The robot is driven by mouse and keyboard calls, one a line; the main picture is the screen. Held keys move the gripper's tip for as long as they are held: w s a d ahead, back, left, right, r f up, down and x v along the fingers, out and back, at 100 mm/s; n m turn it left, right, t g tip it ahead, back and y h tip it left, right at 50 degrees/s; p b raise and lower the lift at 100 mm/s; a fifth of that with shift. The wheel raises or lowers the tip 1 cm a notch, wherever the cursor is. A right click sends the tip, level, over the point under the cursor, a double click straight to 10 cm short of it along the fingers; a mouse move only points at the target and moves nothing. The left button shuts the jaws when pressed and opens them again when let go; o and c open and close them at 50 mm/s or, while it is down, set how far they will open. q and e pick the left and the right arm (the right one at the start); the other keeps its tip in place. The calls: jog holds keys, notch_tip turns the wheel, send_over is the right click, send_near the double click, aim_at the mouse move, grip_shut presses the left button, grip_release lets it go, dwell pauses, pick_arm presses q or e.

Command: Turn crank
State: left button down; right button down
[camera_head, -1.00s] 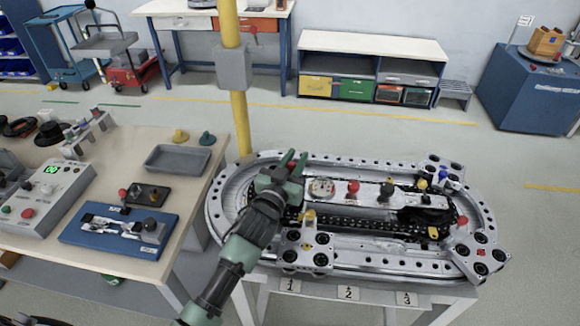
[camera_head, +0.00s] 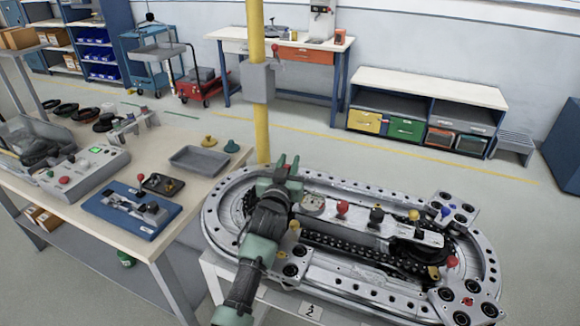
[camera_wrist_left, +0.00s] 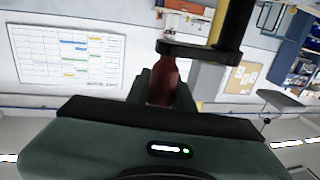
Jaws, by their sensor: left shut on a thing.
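The crank shows in the left wrist view as a red handle (camera_wrist_left: 163,82) on a dark arm (camera_wrist_left: 200,51) that joins a dark upright shaft (camera_wrist_left: 236,25). My left gripper (camera_head: 286,168) is over the left end of the oval ring track (camera_head: 222,238). In the left wrist view its fingers (camera_wrist_left: 162,90) are shut around the red handle. In the head view the gripper and its forearm hide the crank. My right gripper is in neither view.
A yellow post (camera_head: 262,130) with a grey box (camera_head: 258,83) stands just behind the track. A workbench (camera_head: 215,178) with a grey tray (camera_head: 198,160) and a blue fixture (camera_head: 132,212) is at the left. Floor behind the track is open.

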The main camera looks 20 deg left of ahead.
pick_arm(q)
jog(key=c, duration=1.2)
grip_release()
jog(key=shift+w+d, duration=0.1)
jog(key=shift+s+f, duration=0.1)
jog(key=shift+s, duration=0.4)
jog(key=s+b, duration=0.1)
jog(key=s, duration=0.5)
jog(key=shift+s+d, duration=0.4)
